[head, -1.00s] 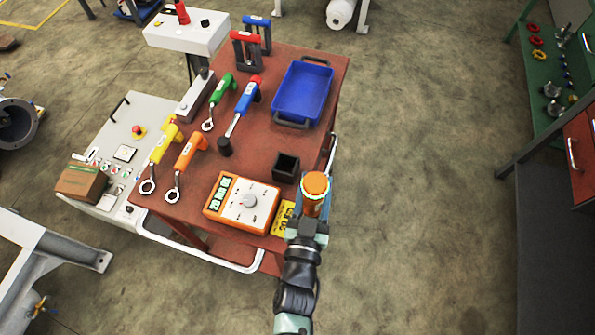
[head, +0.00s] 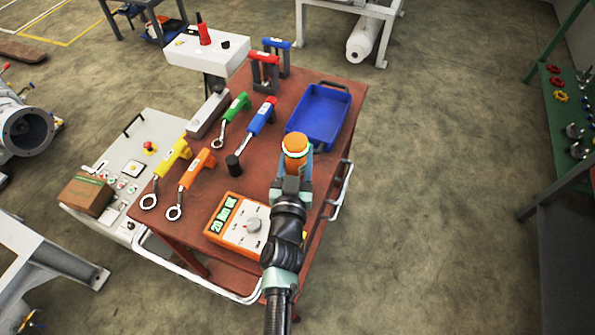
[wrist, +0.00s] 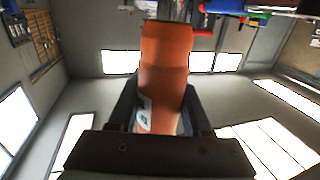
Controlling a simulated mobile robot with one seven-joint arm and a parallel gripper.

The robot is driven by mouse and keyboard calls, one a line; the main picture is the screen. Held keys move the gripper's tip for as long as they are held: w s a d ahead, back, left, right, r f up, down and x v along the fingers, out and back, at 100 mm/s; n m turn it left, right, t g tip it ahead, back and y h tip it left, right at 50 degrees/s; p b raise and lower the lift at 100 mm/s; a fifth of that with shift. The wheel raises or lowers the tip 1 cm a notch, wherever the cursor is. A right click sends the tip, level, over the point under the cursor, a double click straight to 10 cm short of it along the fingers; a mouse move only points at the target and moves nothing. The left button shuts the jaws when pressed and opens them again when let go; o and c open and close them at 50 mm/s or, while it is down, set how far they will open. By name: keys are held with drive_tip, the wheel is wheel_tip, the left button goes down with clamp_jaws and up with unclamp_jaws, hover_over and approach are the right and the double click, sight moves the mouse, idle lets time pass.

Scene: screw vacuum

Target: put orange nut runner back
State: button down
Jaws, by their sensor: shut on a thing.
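My gripper (head: 293,170) is shut on the orange nut runner (head: 295,145), held up over the right part of the red-brown table (head: 318,185). In the head view only its rounded orange end with a pale band shows; the rest is hidden by my gripper. In the wrist view the orange nut runner (wrist: 165,75) sits between the dark jaws, with a small pale label low on its side. Another orange tool with a ring end (head: 197,168) lies on the table, beside a yellow ring-ended tool (head: 175,152).
A blue tray (head: 318,115) lies at the back right. Green (head: 238,104) and blue (head: 262,115) tools lie mid-table. Red (head: 265,62) and blue (head: 277,42) frame-shaped items stand behind. An orange dial box (head: 237,222) is at the front.

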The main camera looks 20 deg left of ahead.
drive_tip(key=shift+f+b, duration=1.5)
drive_tip(key=shift+f, duration=0.3)
